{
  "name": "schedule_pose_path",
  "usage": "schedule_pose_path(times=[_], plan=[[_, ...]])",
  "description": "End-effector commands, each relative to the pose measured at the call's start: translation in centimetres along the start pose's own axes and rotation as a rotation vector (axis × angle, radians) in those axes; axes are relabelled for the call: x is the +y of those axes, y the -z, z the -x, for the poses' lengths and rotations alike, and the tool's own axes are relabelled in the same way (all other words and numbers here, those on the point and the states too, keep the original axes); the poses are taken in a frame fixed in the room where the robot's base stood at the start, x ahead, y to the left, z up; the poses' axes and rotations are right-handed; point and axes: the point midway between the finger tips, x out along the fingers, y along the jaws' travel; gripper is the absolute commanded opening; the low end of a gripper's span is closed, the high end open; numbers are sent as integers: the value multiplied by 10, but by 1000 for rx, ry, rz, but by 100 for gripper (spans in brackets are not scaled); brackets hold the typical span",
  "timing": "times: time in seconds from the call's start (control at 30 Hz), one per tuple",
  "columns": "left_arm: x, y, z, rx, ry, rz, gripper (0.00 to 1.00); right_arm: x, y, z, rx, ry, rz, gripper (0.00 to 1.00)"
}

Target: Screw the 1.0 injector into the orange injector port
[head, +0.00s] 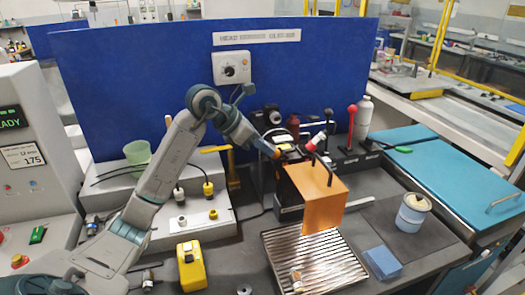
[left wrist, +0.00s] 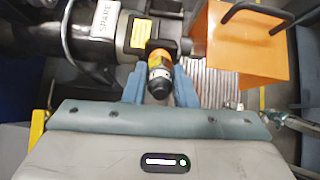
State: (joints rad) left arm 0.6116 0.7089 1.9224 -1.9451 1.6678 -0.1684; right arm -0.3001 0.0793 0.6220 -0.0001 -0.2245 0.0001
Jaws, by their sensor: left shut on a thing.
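My left gripper (head: 274,153) reaches in from the left to the dark machine head behind the orange plate. In the left wrist view its blue fingers (left wrist: 159,90) are shut on an injector (left wrist: 158,75) with an orange-yellow band and a black end. The injector's far end meets or lies just in front of a black block with a yellow label (left wrist: 141,34). I cannot tell whether it is threaded in. The port is hidden behind the injector, and no 1.0 marking is legible. My right gripper is not in view.
The orange plate (head: 322,195) hangs close right of the gripper, above a slatted metal tray (head: 320,265). A small fitting (head: 297,279) lies on the tray. A yellow meter (head: 190,266), blue block (head: 382,262) and pale tub (head: 412,213) stand around. Levers (head: 351,125) rise behind.

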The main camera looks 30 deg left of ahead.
Motion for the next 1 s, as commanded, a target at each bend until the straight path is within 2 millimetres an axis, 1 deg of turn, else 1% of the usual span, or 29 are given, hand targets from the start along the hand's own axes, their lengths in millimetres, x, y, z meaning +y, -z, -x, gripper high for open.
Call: schedule_pose_path(times=[0.03,0.1,0.43,0.6,0.73,1.0], plan=[[0,2,-2,-2,-1,-37,0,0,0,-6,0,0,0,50],[0,2,-2,-1,-1,-96,0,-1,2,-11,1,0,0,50],[0,2,-2,-2,0,-400,0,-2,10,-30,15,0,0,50],[0,1,-2,-1,0,-550,0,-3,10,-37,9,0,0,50],[0,0,-1,-1,0,-596,0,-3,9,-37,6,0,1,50],[0,0,0,-1,1,-601,0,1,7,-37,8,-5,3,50]])
